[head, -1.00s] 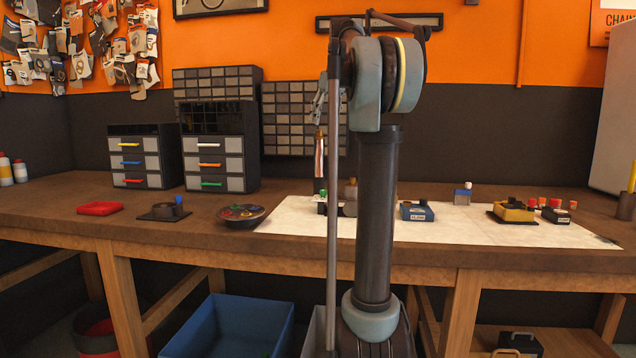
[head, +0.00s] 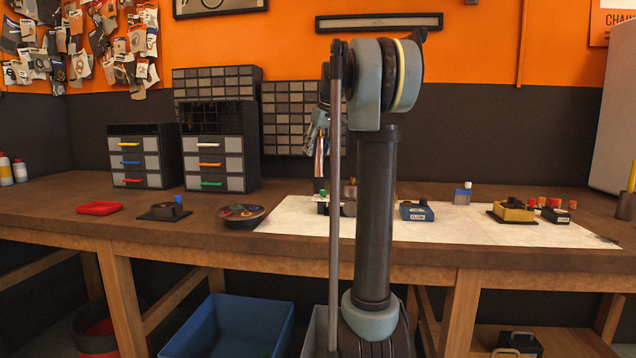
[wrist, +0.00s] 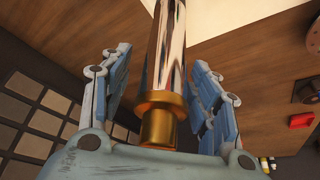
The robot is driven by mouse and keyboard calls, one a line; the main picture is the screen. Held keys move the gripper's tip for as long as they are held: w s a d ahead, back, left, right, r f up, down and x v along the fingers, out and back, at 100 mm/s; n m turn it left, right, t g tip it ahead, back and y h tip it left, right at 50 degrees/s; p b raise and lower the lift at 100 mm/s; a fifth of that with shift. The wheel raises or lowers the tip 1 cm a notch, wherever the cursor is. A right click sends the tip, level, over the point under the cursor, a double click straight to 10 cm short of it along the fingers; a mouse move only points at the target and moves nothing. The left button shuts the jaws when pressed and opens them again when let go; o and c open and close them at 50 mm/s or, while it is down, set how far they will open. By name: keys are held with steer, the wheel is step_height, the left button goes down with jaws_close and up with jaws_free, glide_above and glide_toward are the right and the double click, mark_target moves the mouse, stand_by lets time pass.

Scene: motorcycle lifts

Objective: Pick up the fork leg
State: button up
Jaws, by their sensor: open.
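The fork leg (wrist: 167,50) is a shiny chrome tube with a gold collar and end cap. It runs between the two blue-grey fingers of my gripper (wrist: 161,75) in the wrist view, with a visible gap on each side. In the head view the fork leg (head: 320,162) stands roughly upright above the back of the bench, and my gripper (head: 318,128) is around its top from above. The jaws are open. My arm hides part of this area, and the fork leg's lower end is hard to make out.
A pale mat (head: 460,222) on the workbench (head: 60,220) bears a blue box (head: 416,211), a yellow tray (head: 512,211) and small bottles. A round dish (head: 241,214), a red tray (head: 99,208) and drawer units (head: 213,160) are to the left.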

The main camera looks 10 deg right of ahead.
steer(key=shift+w+f, duration=0.15)
steer(key=shift+f, duration=0.25)
steer(key=shift+a, duration=0.1)
jaws_close()
steer(key=shift+r, duration=0.15)
